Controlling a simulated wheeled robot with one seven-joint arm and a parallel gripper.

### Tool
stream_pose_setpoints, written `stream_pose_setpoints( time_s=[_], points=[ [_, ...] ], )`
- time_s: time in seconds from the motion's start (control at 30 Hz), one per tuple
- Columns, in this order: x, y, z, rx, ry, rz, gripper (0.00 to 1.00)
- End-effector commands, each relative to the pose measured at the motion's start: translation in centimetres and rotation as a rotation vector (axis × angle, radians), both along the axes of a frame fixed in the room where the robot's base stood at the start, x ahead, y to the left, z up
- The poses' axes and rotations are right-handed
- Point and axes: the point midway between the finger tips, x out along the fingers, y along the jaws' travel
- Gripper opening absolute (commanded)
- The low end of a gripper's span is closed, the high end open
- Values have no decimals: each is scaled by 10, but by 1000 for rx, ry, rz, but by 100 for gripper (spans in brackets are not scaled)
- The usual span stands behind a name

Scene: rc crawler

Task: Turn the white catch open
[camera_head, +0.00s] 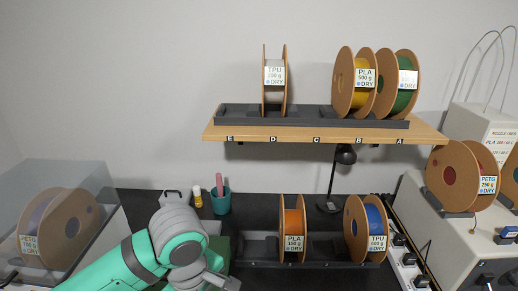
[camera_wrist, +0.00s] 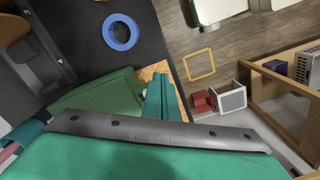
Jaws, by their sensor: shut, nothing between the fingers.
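I cannot make out the white catch in either view. A clear-sided box (camera_head: 95,185) with a PETG spool (camera_head: 58,228) stands at the far left in the head view, partly behind my arm; no catch shows on it. My gripper (camera_wrist: 160,82) shows in the wrist view as teal fingers close together, with nothing between them. They point past a green block (camera_wrist: 105,98), over the dark bench's edge. In the head view my arm reaches in from the lower left, and its end is low in front of the bench, partly cut off.
A wooden shelf (camera_head: 320,134) carries several spools above the bench. Two spools, orange (camera_head: 293,225) and blue (camera_head: 372,225), stand in a dark rack. A teal cup (camera_head: 220,202) and a black lamp (camera_head: 333,180) stand behind. A blue ring (camera_wrist: 121,32) lies on the dark surface.

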Motion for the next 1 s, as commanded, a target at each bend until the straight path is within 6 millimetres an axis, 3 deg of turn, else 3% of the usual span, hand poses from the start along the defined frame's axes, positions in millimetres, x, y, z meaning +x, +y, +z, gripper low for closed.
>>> stream_pose_setpoints(
  time_s=[0.5,1.0],
  points=[
    [0,0,49,0,-1,0,0],
    [1,-2,51,-7,-5,-4,0]
  ],
)
